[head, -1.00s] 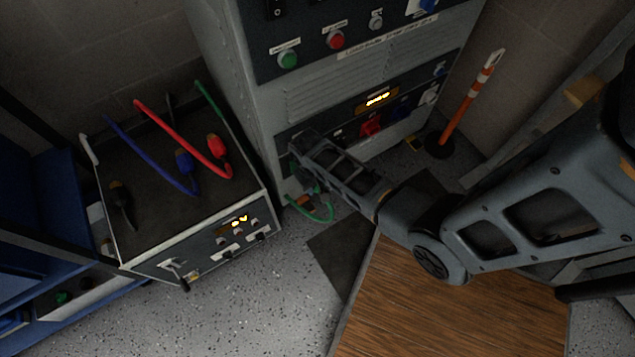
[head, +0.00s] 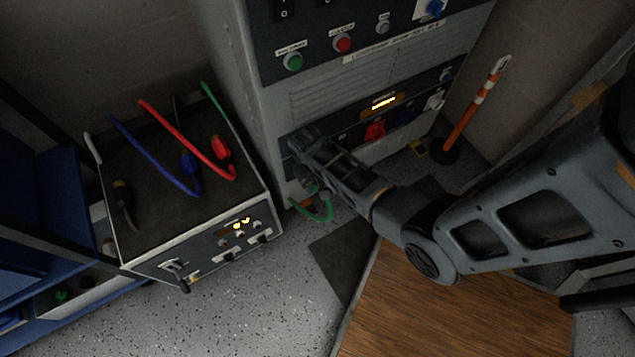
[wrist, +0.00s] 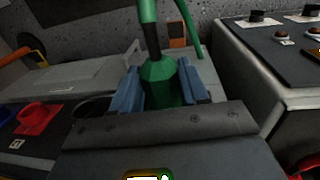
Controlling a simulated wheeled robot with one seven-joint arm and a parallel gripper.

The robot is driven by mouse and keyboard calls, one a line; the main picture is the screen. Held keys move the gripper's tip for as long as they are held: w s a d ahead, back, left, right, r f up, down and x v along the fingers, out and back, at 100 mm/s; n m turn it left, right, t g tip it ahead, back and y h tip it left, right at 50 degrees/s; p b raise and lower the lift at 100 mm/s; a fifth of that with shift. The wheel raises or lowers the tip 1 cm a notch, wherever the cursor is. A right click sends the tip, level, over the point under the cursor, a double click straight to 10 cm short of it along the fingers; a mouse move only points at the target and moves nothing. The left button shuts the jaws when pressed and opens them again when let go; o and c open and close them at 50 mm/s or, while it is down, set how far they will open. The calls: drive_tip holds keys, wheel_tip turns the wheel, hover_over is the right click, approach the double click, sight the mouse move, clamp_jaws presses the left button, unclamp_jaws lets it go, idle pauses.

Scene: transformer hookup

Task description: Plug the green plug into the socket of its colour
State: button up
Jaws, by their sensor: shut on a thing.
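The green plug (wrist: 160,78) is between the two blue fingers of my gripper (wrist: 163,90) in the wrist view, with its green cable rising from its back. In the head view my gripper (head: 308,180) is low at the left end of the grey cabinet's socket panel, and its arm hides most of the plug. The green cable (head: 322,214) loops out below it. The green socket is hidden, so I cannot tell whether the plug is seated in it.
A test box (head: 150,238) with red, blue and black plugs on top stands left of the cabinet (head: 235,120). An orange-and-white post (head: 474,105) stands at the right. A wooden surface (head: 450,305) lies below my arm. Speckled floor is free in front.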

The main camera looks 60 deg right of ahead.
drive_tip(key=shift+w+d, duration=0.15)
drive_tip(key=shift+w, duration=0.05)
drive_tip(key=o, duration=1.2)
drive_tip(key=shift+o, duration=0.5)
drive_tip(key=shift+o, duration=0.9)
drive_tip(key=shift+r, duration=0.1)
drive_tip(key=shift+w+a+r+p, duration=0.1)
drive_tip(key=shift+a+r+p, duration=0.1)
drive_tip(key=shift+r+p, duration=1.55)
drive_tip(key=shift+w+a+r+p, duration=0.1)
drive_tip(key=shift+a+r+p, duration=0.05)
drive_tip(key=shift+r+p, duration=1.55)
